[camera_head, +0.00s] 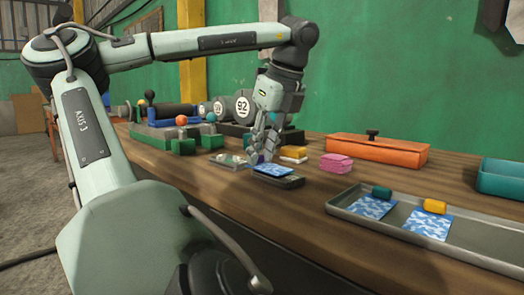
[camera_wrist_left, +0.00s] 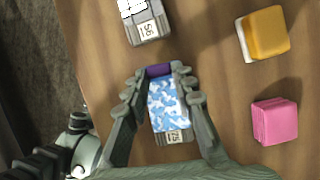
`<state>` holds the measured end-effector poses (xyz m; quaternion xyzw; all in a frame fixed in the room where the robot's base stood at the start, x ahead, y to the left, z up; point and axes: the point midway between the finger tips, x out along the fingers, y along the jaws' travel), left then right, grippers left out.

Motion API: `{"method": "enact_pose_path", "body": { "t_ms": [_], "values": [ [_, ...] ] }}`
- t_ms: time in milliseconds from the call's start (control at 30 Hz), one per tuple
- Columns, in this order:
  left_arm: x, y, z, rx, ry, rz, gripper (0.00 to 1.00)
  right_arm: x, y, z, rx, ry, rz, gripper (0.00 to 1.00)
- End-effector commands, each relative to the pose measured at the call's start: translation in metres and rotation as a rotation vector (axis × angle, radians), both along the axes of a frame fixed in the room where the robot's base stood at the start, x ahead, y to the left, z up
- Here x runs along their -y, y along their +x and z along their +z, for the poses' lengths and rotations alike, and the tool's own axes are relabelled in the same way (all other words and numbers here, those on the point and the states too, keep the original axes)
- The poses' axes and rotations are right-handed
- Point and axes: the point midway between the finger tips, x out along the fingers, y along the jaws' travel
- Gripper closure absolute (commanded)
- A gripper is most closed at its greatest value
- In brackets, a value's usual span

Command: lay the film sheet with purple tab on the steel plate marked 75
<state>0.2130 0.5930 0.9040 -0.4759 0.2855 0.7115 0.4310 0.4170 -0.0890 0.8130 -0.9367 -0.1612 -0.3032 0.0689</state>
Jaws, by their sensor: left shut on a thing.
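My left gripper (camera_head: 262,150) is shut on the purple tab (camera_wrist_left: 159,71) of a blue-and-white camouflage film sheet (camera_wrist_left: 168,105). In the head view the sheet (camera_head: 273,169) lies over a dark steel plate (camera_head: 291,182) on the bench. In the wrist view the plate's end (camera_wrist_left: 174,138) shows past the sheet's lower edge, with a label too small to read surely. The sheet covers most of this plate; whether it touches all over is unclear. A second plate (camera_wrist_left: 146,31), with a label I cannot read surely, lies beyond the fingertips. My right gripper is out of view.
A grey tray (camera_head: 480,238) at right holds two film sheets with green (camera_head: 381,192) and yellow (camera_head: 434,206) tabs. A pink block (camera_wrist_left: 275,121) and a yellow-orange block (camera_wrist_left: 264,33) stand right of the gripper. An orange box (camera_head: 376,150) is behind.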

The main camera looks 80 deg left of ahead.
Motion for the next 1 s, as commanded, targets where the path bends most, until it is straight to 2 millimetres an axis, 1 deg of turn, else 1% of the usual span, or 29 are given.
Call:
{"method": "enact_pose_path", "body": {
  "t_ms": [600, 1000],
  "values": [
    [0.0000, 0.0001, -0.0025, -0.001, 0.001, -0.001, 0.92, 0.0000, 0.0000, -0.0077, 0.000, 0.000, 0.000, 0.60],
    [0.0001, 0.0001, -0.0021, 0.000, 0.000, 0.000, 0.92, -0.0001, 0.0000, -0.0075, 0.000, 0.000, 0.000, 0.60]
  ]
}}
